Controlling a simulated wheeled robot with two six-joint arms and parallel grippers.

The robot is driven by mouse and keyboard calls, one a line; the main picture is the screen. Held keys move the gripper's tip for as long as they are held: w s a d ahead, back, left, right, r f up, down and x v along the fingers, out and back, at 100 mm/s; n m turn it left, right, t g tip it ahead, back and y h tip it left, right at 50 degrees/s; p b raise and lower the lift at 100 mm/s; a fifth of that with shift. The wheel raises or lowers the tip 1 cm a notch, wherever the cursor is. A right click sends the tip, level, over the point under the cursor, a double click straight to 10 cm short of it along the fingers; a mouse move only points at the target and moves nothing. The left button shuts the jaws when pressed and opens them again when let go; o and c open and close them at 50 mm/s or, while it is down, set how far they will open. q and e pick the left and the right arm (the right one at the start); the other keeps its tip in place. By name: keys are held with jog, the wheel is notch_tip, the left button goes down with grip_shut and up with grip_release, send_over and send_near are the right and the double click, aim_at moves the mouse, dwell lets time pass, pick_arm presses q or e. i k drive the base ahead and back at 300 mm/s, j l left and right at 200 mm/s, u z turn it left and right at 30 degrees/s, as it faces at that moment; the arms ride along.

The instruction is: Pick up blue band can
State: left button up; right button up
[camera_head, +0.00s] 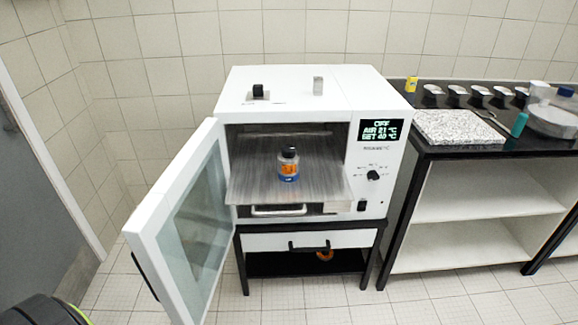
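A small container (288,166) with a dark cap, an orange label and blue at its base stands upright on the pulled-out metal shelf of the white oven. Blue shows on it, but I cannot tell for sure that it is the blue band can. The oven (300,87) has its door (190,230) swung wide open to the left. Neither of my grippers is in view.
A small black item (258,91) and a grey cylinder (318,85) stand on the oven top. The oven sits on a stand with a drawer (310,241). A black-topped bench (455,153) at right holds a speckled slab (458,127) and a teal bottle (519,124).

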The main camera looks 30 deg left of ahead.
aim_at(288, 170)
jog(key=i+u, duration=0.1)
jog(key=u, duration=0.25)
jog(key=i+l+u, duration=0.1)
jog(key=u, duration=0.25)
jog(key=l+u, duration=0.1)
jog(key=u, duration=0.25)
jog(key=i+l, duration=0.05)
